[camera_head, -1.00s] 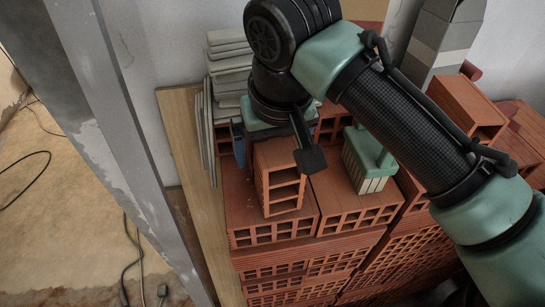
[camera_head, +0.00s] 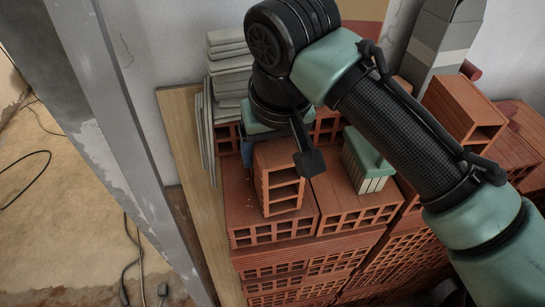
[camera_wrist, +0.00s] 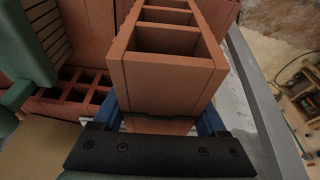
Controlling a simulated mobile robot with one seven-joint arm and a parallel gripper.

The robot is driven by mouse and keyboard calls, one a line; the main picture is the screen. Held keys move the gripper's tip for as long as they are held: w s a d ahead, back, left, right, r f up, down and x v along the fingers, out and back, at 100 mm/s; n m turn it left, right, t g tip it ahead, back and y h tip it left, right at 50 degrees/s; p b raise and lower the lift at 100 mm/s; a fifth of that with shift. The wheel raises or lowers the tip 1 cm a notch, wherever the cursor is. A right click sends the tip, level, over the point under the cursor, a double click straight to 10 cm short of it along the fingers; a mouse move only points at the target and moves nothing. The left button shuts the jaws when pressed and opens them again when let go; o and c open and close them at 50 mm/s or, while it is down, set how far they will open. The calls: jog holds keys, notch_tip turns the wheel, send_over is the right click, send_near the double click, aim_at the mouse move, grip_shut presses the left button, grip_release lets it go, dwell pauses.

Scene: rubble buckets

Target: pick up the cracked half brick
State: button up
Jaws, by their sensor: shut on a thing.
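The half brick (camera_head: 266,207) is orange-red and hollow, with open cells showing on one side. It stands upright on the flat top of the brick stack in the head view. In the wrist view the half brick (camera_wrist: 162,72) fills the middle, its open cells facing up, with a rough upper edge. My gripper (camera_wrist: 162,117) has its blue fingers on both sides of it, shut on it. In the head view my wrist and a dark bracket hide part of the gripper and the brick's far side. I cannot make out a crack.
Stacked grey tiles (camera_head: 229,75) and a wooden board (camera_head: 192,150) stand to the left. A hollow brick (camera_head: 462,108) sits at the right. A grey metal post (camera_head: 118,140) rises at the left.

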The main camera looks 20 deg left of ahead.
grip_shut()
jog(key=shift+r, duration=0.1)
